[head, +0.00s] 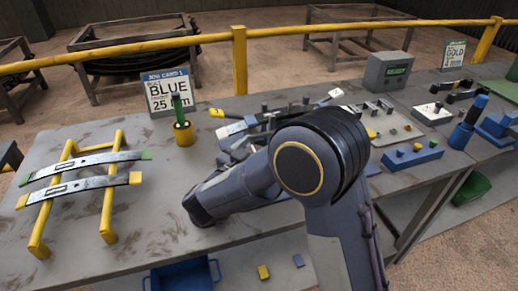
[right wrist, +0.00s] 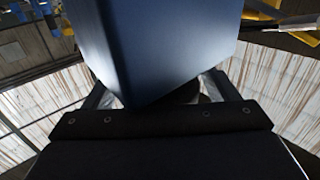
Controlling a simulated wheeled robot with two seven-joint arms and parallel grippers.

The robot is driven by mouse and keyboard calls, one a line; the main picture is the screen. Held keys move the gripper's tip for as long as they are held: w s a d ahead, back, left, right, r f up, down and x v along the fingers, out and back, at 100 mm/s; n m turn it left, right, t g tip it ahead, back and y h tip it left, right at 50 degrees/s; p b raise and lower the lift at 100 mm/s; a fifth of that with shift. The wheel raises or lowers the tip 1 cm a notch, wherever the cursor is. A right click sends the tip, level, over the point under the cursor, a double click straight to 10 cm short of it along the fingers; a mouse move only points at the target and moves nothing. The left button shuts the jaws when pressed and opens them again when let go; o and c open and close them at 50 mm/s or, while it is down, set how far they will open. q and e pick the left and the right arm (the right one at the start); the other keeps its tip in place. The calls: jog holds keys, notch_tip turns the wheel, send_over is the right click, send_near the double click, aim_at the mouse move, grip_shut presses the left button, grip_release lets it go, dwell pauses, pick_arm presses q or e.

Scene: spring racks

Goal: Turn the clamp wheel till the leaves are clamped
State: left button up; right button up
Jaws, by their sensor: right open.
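My right gripper (right wrist: 158,92) is open in the right wrist view. A large dark blue block (right wrist: 165,45) fills the space ahead of and between its fingers; I cannot tell whether they touch it. In the head view my right arm reaches over the bench and hides the gripper's fingers. Grey spring leaves (head: 250,125) with a yellow tip show behind my arm, partly covered. I cannot make out the clamp wheel; the area behind my arm is hidden. Two more leaves (head: 85,162) lie across a yellow rack (head: 108,205) at the left. My left gripper is not in view.
A grey box (head: 388,72), a blue block (head: 412,153) and a blue tool (head: 468,122) are at the right. A blue bin (head: 182,275) is below the front edge.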

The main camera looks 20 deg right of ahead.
jog(key=v, duration=0.7)
jog(key=shift+s+a+b, duration=0.2)
jog(key=shift+a+b, duration=0.1)
jog(key=shift+b, duration=0.05)
